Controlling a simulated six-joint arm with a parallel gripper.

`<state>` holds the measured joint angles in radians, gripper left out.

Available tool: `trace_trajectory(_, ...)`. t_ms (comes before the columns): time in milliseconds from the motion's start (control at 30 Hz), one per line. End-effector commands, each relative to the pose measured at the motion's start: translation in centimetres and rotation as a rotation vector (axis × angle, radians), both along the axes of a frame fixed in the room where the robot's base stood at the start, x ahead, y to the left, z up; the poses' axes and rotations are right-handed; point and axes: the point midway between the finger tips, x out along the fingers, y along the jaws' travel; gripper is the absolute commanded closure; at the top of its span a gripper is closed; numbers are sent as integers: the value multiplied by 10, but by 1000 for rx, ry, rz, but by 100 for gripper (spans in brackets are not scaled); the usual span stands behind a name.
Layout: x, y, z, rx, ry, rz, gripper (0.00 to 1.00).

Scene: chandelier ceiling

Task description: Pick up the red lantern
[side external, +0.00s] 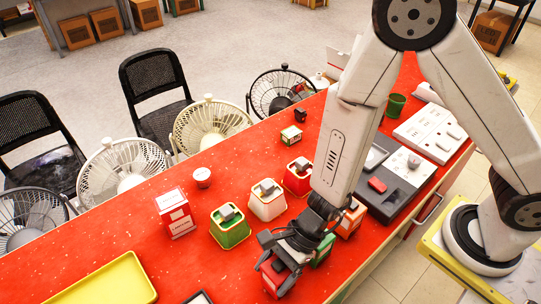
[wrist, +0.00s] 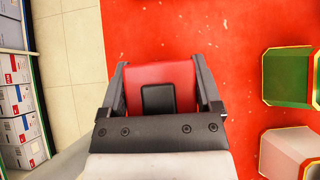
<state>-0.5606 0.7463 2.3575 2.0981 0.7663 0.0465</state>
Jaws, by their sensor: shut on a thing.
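The red lantern (side external: 270,280) is at the front edge side of the red table, partly hidden under my gripper (side external: 282,262) in the side view. In the wrist view the red lantern (wrist: 139,73) sits between the two fingers of my gripper (wrist: 162,88), with a dark handle or top piece in its middle. The fingers are shut on its sides. I cannot tell whether its base touches the table. Another red lantern (side external: 296,184) stands farther back, in line with a white lantern (side external: 266,208) and a green lantern (side external: 230,235).
A second green lantern (side external: 323,252) and an orange lantern (side external: 351,222) stand close beside my gripper. A red-and-white box (side external: 174,214) and a yellow tray (side external: 107,283) are to the left. Several fans, including a cream fan (side external: 209,124), line the far edge.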

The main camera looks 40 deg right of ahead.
Motion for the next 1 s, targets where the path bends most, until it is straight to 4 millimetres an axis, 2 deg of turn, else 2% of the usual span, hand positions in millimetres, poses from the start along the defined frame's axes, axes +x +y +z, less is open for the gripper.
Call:
trace_trajectory(267, 1, 0, 20, 2, -4, -1, 100)
trace_trajectory(800, 0, 0, 76, 3, -4, 1, 100)
trace_trajectory(1000, 0, 0, 90, 3, -2, 1, 100)
